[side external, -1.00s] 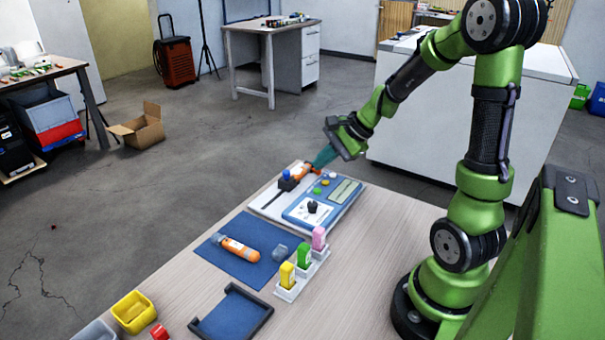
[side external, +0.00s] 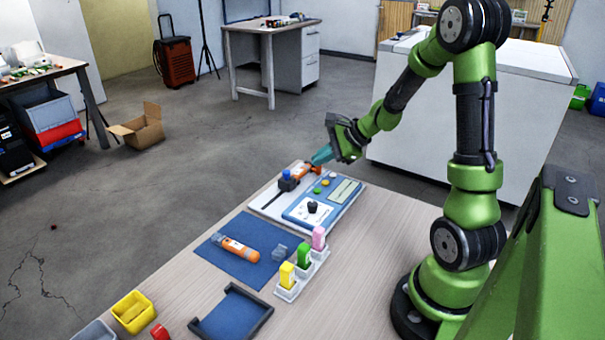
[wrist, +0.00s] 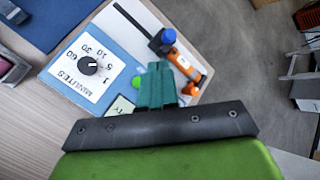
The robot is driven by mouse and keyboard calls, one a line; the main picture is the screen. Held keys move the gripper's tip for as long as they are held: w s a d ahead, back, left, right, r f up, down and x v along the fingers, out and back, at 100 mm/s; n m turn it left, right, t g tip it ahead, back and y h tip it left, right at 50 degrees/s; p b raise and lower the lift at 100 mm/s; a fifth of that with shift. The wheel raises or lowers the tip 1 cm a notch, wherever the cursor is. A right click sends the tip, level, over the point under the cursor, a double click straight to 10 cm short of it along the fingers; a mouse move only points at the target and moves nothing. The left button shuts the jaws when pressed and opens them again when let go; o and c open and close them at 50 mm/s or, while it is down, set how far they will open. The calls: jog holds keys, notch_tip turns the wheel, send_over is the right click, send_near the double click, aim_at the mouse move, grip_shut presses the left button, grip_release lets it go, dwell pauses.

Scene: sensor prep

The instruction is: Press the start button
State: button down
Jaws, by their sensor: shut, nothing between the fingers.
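The blue timer panel (side external: 296,214) lies on a white board at the table's far end, with a dark knob (side external: 312,207) on a white minutes dial. A green button (side external: 317,190) and a yellow button (side external: 325,183) sit beyond the dial; which is the start button is not readable. My gripper (side external: 318,158) is shut and empty, its teal fingers above the board near the buttons. In the wrist view, the shut fingers (wrist: 157,78) overlap the panel's edge and partly cover the green button (wrist: 137,82). The yellow button is hidden there.
Nearer are a blue mat (side external: 220,262) with an orange cylinder (side external: 238,249), a rack of coloured pieces (side external: 288,290) and a dark-rimmed tray (side external: 205,326).

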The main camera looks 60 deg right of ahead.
aim_at(320, 191)
jog(key=shift+f, duration=3.2)
jog(key=shift+f, duration=0.4)
jog(key=shift+f, duration=0.4)
jog(key=shift+r, duration=0.85)
jog(key=shift+r, duration=2.5)
